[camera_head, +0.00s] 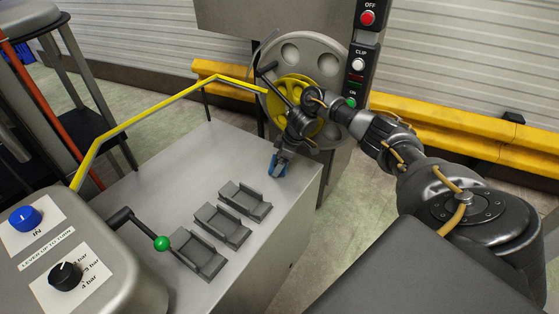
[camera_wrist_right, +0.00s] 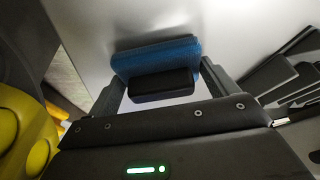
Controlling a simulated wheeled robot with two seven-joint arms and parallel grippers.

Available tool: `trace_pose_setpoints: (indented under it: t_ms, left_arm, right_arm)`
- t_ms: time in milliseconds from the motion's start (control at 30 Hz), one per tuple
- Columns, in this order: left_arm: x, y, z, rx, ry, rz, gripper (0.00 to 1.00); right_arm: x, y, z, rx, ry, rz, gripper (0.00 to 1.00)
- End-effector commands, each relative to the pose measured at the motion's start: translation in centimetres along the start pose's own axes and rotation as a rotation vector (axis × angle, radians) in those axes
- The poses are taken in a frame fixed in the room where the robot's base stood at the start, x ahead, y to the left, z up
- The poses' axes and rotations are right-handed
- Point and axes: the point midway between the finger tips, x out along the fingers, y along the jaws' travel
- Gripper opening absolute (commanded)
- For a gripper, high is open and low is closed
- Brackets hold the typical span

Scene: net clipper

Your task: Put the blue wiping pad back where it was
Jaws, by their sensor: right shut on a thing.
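The blue wiping pad (camera_head: 278,168) is at the far right end of the grey cabinet top, below my right gripper (camera_head: 282,153). In the right wrist view the blue pad (camera_wrist_right: 160,56) has a black block-shaped handle (camera_wrist_right: 160,84). The fingers of my right gripper (camera_wrist_right: 162,88) are shut on this handle, one at each side. The pad is at or just above the grey top; I cannot tell whether it touches. Three dark holders (camera_head: 245,200) stand in a row on the cabinet top, nearer than the pad, and look empty. My left gripper is not in view.
A grey wheel with a yellow hub (camera_head: 290,92) stands behind my right gripper. A yellow bent bar (camera_head: 150,112) crosses above the cabinet top (camera_head: 165,180). A green-knobbed lever (camera_head: 161,243) sits left of the holders. The top's left middle is clear.

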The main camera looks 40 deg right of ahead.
Motion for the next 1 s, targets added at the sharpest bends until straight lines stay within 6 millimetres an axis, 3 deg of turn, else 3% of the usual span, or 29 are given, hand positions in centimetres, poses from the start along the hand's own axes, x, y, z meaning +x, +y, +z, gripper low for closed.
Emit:
trace_pose_setpoints:
  t_ms: [333,367,467,767,1000]
  left_arm:
    - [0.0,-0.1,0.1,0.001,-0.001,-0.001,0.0]
    - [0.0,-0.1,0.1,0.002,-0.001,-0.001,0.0]
    - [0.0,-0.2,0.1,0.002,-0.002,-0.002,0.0]
    - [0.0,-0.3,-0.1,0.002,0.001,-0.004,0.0]
    - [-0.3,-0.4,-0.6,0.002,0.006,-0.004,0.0]
  right_arm:
    - [0.3,0.1,0.1,0.001,0.002,0.002,0.57]
    - [0.3,0.1,0.1,0.001,0.002,0.002,0.87]
    - [0.3,0.1,0.1,0.001,0.002,0.002,1.0]
    - [-0.2,0.1,-0.1,0.0,0.002,0.002,1.0]
    - [-4.3,0.2,-0.1,-0.001,0.004,0.006,1.0]
